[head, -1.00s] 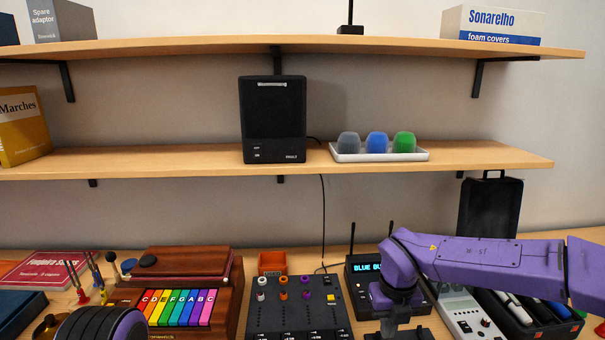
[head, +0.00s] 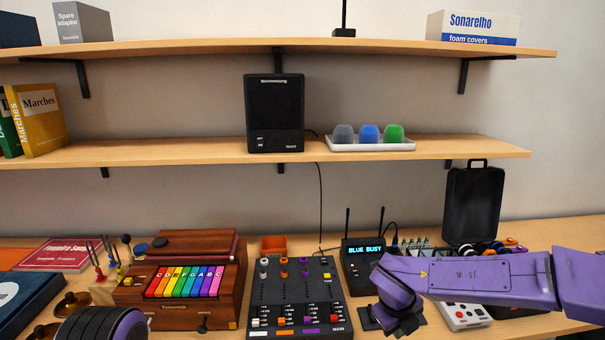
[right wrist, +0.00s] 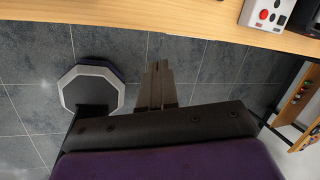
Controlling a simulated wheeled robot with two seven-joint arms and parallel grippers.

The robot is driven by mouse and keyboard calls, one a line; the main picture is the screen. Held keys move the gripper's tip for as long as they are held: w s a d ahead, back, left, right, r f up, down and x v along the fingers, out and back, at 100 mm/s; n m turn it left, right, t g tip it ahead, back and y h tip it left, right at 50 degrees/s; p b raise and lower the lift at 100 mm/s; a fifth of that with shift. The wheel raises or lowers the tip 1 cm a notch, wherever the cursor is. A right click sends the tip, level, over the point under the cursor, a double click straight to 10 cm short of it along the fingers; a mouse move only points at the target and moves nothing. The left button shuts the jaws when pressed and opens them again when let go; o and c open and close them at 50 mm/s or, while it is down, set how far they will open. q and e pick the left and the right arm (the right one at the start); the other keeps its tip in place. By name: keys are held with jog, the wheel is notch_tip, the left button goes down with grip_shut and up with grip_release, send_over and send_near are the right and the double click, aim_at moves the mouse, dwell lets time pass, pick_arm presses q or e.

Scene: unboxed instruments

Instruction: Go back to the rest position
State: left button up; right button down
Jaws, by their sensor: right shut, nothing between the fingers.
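My right arm reaches in from the right in the head view, low over the front of the table. Its gripper (head: 392,324) points down and is partly hidden by the wrist. In the right wrist view the two fingers (right wrist: 158,78) are together and empty, with grey floor tiles behind them. The table edge (right wrist: 170,22) runs across the top of that view. A black and purple part of my left arm shows at the bottom left of the head view. My left gripper is out of the picture.
On the table (head: 575,232) stand a rainbow-keyed wooden instrument (head: 187,281), a black mixer (head: 296,300), a "BLUE BUSY" receiver (head: 364,250) and an upright black case (head: 471,205). A speaker (head: 274,112) and a tray (head: 372,146) with coloured foam covers are on the shelf.

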jog(key=s+d+f+n+t+h+b, duration=0.1)
jog(key=s+d+f+n+t+b, duration=0.1)
jog(key=s+f+n, duration=0.6)
jog(key=s+d+f+n+t+h+b, duration=0.25)
jog(key=f+n, duration=0.35)
jog(key=f, duration=0.6)
jog(key=s+d+f+n+g+y+b, duration=0.1)
jog(key=s+d+f+n+g+b, duration=0.1)
jog(key=s+f+n, duration=0.3)
jog(key=s+d+f+n+g+y+b, duration=0.1)
jog(key=s+f+n+b, duration=0.3)
jog(key=s+f, duration=0.7)
jog(key=s+d+n, duration=0.1)
jog(key=s, duration=0.6)
jog(key=shift+d+f+g+y+b, duration=0.2)
jog(key=shift+d+g+y+b, duration=0.15)
jog(key=shift+d, duration=0.05)
